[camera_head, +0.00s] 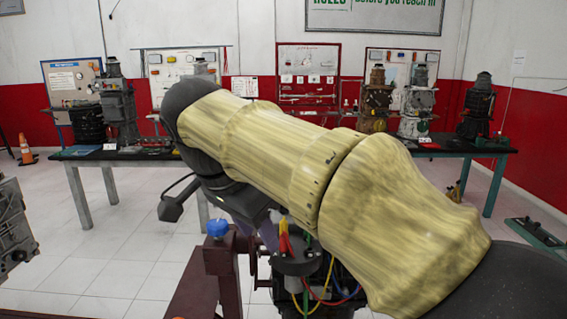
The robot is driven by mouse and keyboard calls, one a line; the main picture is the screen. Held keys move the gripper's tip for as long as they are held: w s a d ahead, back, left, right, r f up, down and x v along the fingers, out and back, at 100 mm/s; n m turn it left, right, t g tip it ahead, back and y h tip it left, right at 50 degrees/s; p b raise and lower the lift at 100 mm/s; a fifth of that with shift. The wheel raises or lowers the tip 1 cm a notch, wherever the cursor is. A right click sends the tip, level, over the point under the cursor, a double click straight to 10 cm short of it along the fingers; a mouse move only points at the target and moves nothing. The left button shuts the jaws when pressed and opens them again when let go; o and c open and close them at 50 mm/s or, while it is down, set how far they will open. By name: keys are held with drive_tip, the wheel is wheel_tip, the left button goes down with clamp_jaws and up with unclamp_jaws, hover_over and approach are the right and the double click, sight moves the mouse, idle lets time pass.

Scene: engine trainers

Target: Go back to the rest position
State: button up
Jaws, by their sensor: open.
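My arm, in pale yellow and black covers, crosses the head view from the lower right to the upper left, then bends down at its dark wrist. My gripper (248,207) shows only in part below the wrist, behind the arm; its fingertips are mostly hidden. It is above and behind an engine trainer (295,262) with a dark round top and red, yellow, green and blue wires. I cannot tell whether the gripper touches anything there. No held object is visible.
A dark red stand (220,262) with a blue knob (217,228) is beside the trainer. A grey metal engine part (12,232) is at the left edge. Benches with engines (118,105) line the back wall. An orange cone (26,150) stands far left. White floor (110,250) is open at left.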

drive_tip(key=w+d+f+n+g+y+p, duration=0.1)
drive_tip(key=d+f+n+y+p, duration=0.2)
drive_tip(key=d+f+n+p, duration=0.85)
drive_tip(key=s+d+f+m+b, duration=0.1)
drive_tip(key=s+d+f+m, duration=0.2)
drive_tip(key=s+d+f, duration=0.2)
drive_tip(key=d+f, duration=0.3)
drive_tip(key=f, duration=0.1)
drive_tip(key=shift+s+d+f, duration=0.15)
drive_tip(key=shift+s+f, duration=0.15)
drive_tip(key=shift+f, duration=0.05)
drive_tip(key=shift+w, duration=0.1)
